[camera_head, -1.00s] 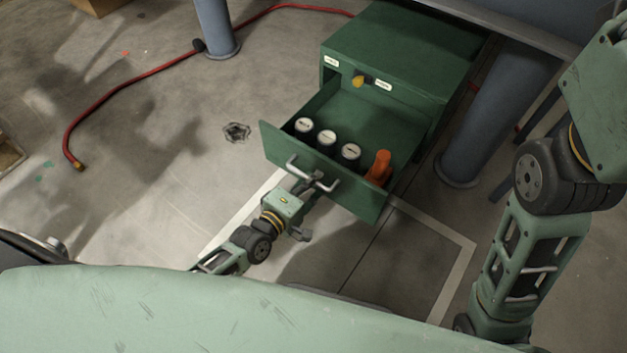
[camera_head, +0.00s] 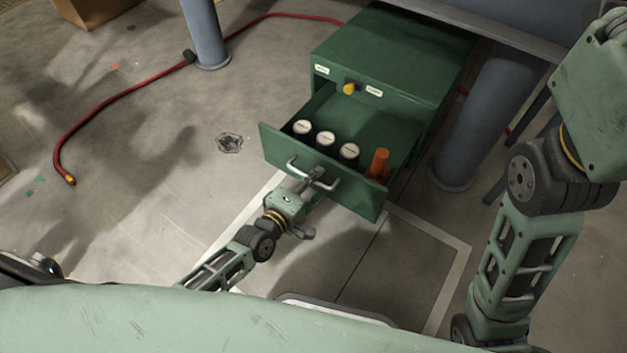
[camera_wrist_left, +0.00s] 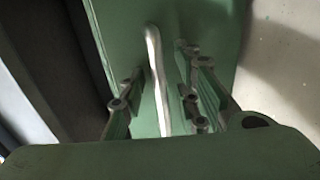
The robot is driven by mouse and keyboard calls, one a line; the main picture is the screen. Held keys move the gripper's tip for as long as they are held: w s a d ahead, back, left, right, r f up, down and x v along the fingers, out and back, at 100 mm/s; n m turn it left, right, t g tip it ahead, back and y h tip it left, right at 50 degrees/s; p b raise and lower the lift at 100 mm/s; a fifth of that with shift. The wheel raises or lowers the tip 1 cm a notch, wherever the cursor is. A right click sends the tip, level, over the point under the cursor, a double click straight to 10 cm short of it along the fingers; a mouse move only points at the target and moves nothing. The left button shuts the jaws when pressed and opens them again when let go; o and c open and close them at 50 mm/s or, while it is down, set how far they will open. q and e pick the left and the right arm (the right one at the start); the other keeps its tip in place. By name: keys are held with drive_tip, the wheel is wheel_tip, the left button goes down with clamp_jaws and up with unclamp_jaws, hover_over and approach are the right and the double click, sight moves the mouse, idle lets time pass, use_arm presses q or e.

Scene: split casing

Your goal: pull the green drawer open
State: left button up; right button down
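The green drawer (camera_head: 330,185) stands well out of its green cabinet (camera_head: 395,50) in the head view. Its pale metal bar handle (camera_head: 325,186) is on the front panel. My left gripper (camera_head: 308,184) is at the handle, reaching up from the lower left. In the left wrist view the handle bar (camera_wrist_left: 156,75) runs between the two fingers of my left gripper (camera_wrist_left: 160,95). The fingers are spread, with a visible gap on each side of the bar. My right arm shows at the right, but its gripper is out of view.
In the drawer are three white-capped cylinders (camera_head: 326,139) and an orange object (camera_head: 378,163). A yellow knob (camera_head: 348,89) is on the cabinet front. Blue-grey posts (camera_head: 205,35) stand nearby. A red hose (camera_head: 100,110) lies at the left. The floor left of the drawer is mostly clear.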

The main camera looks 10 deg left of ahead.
use_arm(q)
drive_tip(key=v, duration=1.2)
